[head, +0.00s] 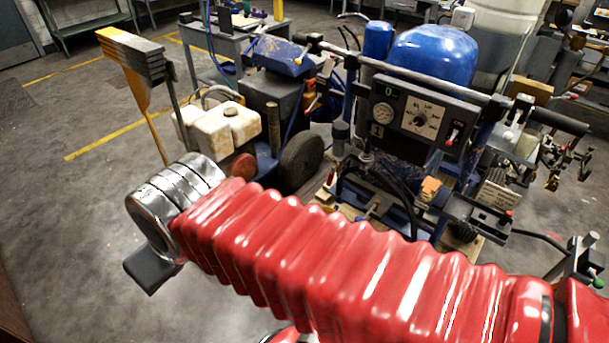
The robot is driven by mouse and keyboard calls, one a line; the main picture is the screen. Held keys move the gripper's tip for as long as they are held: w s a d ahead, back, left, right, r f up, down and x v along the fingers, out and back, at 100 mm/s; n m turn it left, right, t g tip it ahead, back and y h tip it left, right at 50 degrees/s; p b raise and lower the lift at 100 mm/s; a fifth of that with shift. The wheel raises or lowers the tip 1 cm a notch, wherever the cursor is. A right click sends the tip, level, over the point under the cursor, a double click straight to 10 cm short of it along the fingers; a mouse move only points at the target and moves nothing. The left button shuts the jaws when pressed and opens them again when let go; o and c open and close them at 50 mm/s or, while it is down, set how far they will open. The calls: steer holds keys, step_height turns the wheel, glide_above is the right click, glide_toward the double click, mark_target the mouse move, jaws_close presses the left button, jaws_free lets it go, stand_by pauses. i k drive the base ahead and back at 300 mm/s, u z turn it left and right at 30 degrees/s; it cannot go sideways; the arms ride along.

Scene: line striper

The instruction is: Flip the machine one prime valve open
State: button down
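The machine marked 1 (415,115) stands at the centre right, a line striper with a dark control panel, a gauge, a dial and a handlebar. A small red-tipped lever (452,134) is on the panel's right side. An orange part (430,187) sits low on the machine, and a small red handle (331,178) is at its lower left. I cannot tell which of these is the prime valve or how it is set. My red-sleeved arm crosses the foreground. At its chrome end, a dark part of my gripper (152,270) shows at the left; its fingers cannot be made out.
A second machine with a blue box (280,56), cream tank (218,125) and black wheel (302,162) stands left of machine one. A yellow-and-grey stack (133,52) on legs stands farther left. Benches line the back. The grey floor at the left (60,200) is clear.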

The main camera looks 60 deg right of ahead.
mark_target(331, 174)
steer(key=z, duration=0.35)
steer(key=i, duration=0.95)
steer(key=z, duration=0.6)
